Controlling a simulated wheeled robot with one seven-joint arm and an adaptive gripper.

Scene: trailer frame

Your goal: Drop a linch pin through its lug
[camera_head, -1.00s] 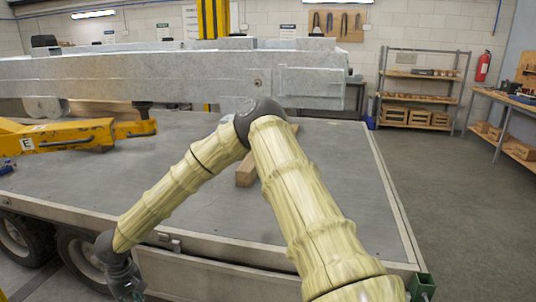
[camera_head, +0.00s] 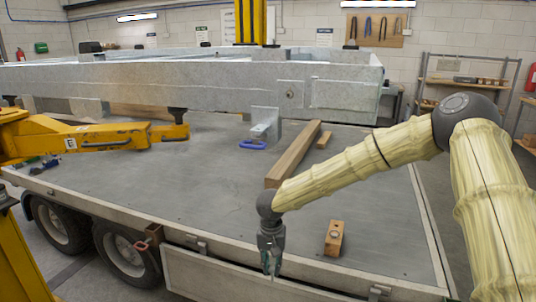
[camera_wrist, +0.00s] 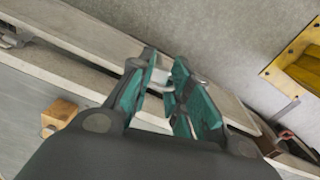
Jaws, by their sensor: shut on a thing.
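My gripper (camera_head: 271,262) points down over the near edge of the grey trailer deck (camera_head: 200,190). In the wrist view its teal fingers (camera_wrist: 172,92) are shut on a small shiny metal piece, taken to be the linch pin (camera_wrist: 160,80); its shape is mostly hidden by the fingers. A pale metal bracket (camera_head: 266,122) with an upright plate stands under the galvanised frame, with a blue loop (camera_head: 252,145) at its foot; it may be the lug, but its hole cannot be made out. My gripper is well in front of it, apart from it.
A small wooden block (camera_head: 334,239) stands on the deck right of my gripper; it also shows in the wrist view (camera_wrist: 58,114). A long timber (camera_head: 296,153) lies behind. The galvanised frame (camera_head: 200,88) spans the back, and a yellow jack (camera_head: 85,138) lies left. The mid-deck is clear.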

